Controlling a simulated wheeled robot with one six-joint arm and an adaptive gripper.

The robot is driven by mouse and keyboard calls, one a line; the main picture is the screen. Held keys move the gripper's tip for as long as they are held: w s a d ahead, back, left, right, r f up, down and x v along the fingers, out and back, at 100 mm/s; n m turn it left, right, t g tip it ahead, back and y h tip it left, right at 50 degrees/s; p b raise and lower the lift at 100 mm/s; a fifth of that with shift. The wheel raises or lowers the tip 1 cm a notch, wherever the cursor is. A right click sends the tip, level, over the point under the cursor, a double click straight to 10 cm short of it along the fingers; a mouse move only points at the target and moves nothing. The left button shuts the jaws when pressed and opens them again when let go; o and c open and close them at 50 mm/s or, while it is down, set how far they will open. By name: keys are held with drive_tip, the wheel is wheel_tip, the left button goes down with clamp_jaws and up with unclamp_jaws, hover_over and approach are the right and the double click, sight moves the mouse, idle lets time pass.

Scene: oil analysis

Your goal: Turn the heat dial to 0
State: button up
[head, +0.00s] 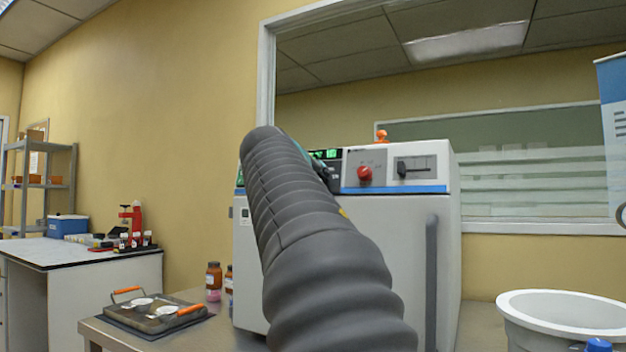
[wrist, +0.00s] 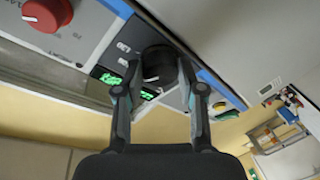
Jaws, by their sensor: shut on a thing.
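The black heat dial (wrist: 156,62) is on the front panel of a white oven-like machine (head: 345,255). In the wrist view my gripper (wrist: 159,78) has one finger on each side of the dial and is shut on it. The dial's pointer and scale marks cannot be read. Green lit displays (wrist: 109,77) are beside the dial, partly covered by a finger.
A red knob (head: 364,174) and a black slider (head: 403,168) are on the same panel. The machine's door has a grey vertical handle (head: 431,285). Brown bottles (head: 213,278) and a tray with orange handles (head: 158,316) stand at left. A white tub (head: 520,302) is at right.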

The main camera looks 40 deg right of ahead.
drive_tip(key=shift+w+r+n+g+y, duration=0.1)
drive_tip(key=shift+n+g+y, duration=0.35)
drive_tip(key=shift+n, duration=2.7)
drive_tip(key=shift+r+n+g+y, duration=0.2)
drive_tip(key=shift+n+g, duration=0.4)
drive_tip(key=shift+n, duration=2.5)
drive_tip(key=shift+w+r+n+g+y, duration=0.1)
drive_tip(key=shift+n+g+y, duration=0.35)
drive_tip(key=shift+n, duration=2.7)
drive_tip(key=o, duration=1.1)
drive_tip(key=shift+o, duration=0.2)
drive_tip(key=s+a+r, duration=0.1)
drive_tip(key=s+a, duration=0.2)
drive_tip(key=a, duration=0.4)
drive_tip(key=s+a+r, duration=0.1)
drive_tip(key=s+a, duration=0.3)
drive_tip(key=a, duration=0.3)
drive_tip(key=shift+s+a, duration=0.3)
drive_tip(key=shift+a, duration=0.1)
